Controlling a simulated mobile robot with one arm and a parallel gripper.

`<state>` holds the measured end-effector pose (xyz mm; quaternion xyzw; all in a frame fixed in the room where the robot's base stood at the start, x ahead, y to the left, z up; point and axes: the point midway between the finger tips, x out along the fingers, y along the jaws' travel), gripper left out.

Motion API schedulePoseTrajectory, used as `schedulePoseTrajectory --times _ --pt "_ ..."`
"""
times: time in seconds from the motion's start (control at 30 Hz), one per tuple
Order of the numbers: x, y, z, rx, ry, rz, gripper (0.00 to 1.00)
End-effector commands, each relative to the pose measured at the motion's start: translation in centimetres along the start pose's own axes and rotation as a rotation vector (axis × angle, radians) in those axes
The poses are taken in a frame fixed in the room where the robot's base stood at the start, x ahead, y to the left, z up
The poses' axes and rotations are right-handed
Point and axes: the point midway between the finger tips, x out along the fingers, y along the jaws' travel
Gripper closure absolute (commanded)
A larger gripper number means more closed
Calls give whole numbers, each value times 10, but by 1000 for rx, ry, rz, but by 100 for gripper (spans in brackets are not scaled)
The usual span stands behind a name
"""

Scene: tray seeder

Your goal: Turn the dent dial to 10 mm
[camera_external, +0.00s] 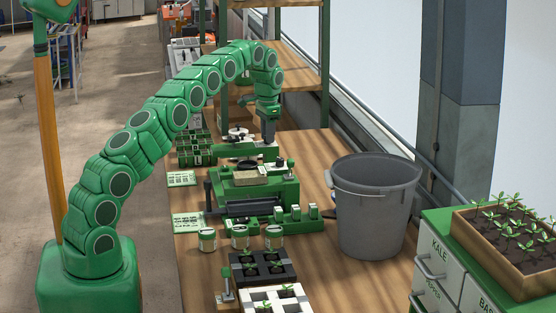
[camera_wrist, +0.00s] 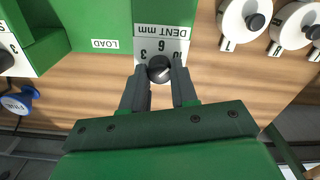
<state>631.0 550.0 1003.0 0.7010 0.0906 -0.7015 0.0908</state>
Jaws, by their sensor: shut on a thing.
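The dent dial (camera_wrist: 158,69) is a small dark round knob on a white plate (camera_wrist: 162,33) marked DENT mm, with 3, 6 and 10 around it. The lettering is upside down in the wrist view, with 3 at the left, 6 in the middle and 10 at the right. My gripper (camera_wrist: 159,83) is shut on the dial, one finger on each side. I cannot clearly tell which number the dial points at. In the external view my gripper (camera_external: 268,133) reaches down at the green machine (camera_external: 245,150), and the dial is not discernible.
White round dials (camera_wrist: 240,22) with dark knobs are at the right of the wrist view. A blue knob (camera_wrist: 14,104) marked FINE is at the left. A grey bucket (camera_external: 372,205), small tins (camera_external: 240,237) and seedling trays (camera_external: 262,268) stand on the bench nearer the camera.

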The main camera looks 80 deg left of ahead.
Motion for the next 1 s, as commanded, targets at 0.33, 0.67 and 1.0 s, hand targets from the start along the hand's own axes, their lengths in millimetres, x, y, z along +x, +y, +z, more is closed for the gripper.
schedulePoseTrajectory --times 0.33,0.67,1.0 --pt "0 0 0 219 1 -1 100" --pt "-1 0 0 300 2 -1 100" --pt "-1 0 0 307 2 -1 100"
